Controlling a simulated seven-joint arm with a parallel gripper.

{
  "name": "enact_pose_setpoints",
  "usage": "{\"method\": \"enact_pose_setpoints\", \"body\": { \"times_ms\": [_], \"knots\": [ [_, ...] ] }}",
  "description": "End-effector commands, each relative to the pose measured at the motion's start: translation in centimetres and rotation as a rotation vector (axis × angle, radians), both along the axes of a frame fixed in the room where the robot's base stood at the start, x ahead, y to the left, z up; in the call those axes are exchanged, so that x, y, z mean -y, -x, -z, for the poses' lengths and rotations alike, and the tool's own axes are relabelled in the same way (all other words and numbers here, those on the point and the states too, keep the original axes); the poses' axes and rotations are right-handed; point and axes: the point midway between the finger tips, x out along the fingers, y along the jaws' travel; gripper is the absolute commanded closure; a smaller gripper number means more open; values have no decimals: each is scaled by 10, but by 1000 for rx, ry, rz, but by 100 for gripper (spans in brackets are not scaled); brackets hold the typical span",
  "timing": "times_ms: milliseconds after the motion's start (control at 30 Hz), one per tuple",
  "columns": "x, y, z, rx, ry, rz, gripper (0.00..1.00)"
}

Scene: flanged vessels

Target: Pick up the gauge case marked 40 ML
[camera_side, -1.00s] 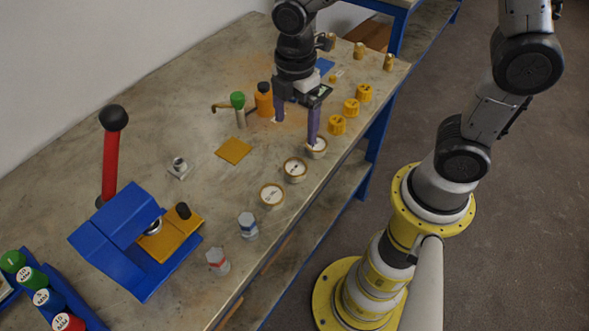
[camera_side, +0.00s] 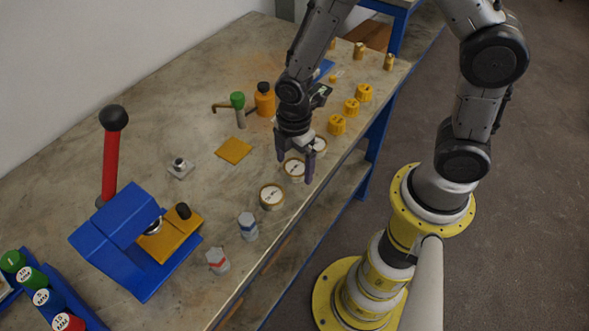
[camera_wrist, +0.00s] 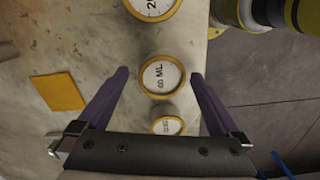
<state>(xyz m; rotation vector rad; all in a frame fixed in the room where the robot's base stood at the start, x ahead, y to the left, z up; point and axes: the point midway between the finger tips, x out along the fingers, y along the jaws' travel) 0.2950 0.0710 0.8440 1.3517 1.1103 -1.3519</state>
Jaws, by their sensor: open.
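Three round gauge cases with white faces and brass-coloured rims stand in a row near the bench edge. The middle gauge case (camera_side: 294,170) lies under my gripper (camera_side: 296,168), whose purple fingers are open on either side of it. In the wrist view this case (camera_wrist: 162,77) lies between the fingertips; its marking ends in "0 ML", the first digit unclear. The nearer gauge case (camera_side: 271,196) is cut off at the top of the wrist view (camera_wrist: 152,6), its marking starting with 2. The farther gauge case (camera_side: 320,145) is partly hidden by my gripper; its marking is too small to read.
Yellow knobs (camera_side: 337,125) stand beyond the row. A yellow pad (camera_side: 233,150) lies left. A blue press (camera_side: 118,232) with a red lever fills the near left. The bench edge runs close on the right.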

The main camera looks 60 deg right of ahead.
Motion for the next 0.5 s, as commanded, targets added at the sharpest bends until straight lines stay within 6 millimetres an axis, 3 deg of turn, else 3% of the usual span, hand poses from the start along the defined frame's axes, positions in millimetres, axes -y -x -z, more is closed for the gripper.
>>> {"method": "enact_pose_setpoints", "body": {
  "times_ms": [300,500],
  "knots": [
    [0,0,5,0,0,1,2],
    [0,0,5,0,0,1,38]
  ]
}}
